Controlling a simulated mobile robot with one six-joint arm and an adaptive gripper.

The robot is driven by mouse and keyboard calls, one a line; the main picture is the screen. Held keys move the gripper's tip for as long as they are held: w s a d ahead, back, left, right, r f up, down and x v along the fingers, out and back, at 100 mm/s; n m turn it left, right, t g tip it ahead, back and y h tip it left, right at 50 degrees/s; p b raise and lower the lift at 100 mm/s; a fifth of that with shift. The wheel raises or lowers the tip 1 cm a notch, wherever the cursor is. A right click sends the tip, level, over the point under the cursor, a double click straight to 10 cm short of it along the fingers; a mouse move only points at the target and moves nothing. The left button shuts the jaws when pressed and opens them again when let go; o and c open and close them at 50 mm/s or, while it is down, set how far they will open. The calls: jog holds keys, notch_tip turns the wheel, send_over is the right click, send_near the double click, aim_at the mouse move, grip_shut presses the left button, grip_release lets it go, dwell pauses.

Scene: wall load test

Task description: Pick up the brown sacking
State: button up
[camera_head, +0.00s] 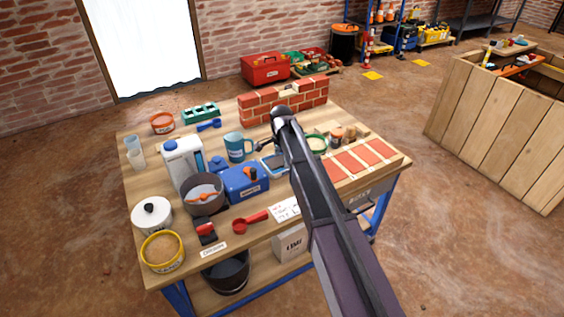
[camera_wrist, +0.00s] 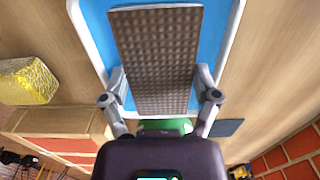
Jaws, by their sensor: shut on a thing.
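The brown sacking (camera_wrist: 155,50) is a flat rectangular piece with a waffle-like texture in the wrist view. My gripper (camera_wrist: 160,82) is shut on it, with one finger at each long side. Behind it in the wrist view is a blue tray (camera_wrist: 222,22) with a pale rim; I cannot tell whether the sacking still touches it. In the head view the tray (camera_head: 268,165) shows beside my arm, which hides my gripper and the sacking.
A yellow sponge-like block (camera_wrist: 26,80) lies to the left in the wrist view.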

aim_at(282, 160)
notch_tip(282, 160, up, 3)
jog(key=p, duration=0.3)
jog(key=shift+r, duration=0.1)
jog(key=s+d, duration=0.1)
jog(key=s, duration=0.4)
jog(key=s+d+r+p, duration=0.1)
jog(key=s+d, duration=0.1)
jog(key=s, duration=0.3)
jog(key=s+d+p, duration=0.1)
jog(key=s, duration=0.4)
jog(key=shift+s+d+r, duration=0.2)
jog(key=shift+r, duration=0.2)
jog(key=o, duration=0.6)
jog(key=c, duration=0.4)
jog(key=shift+o, duration=0.2)
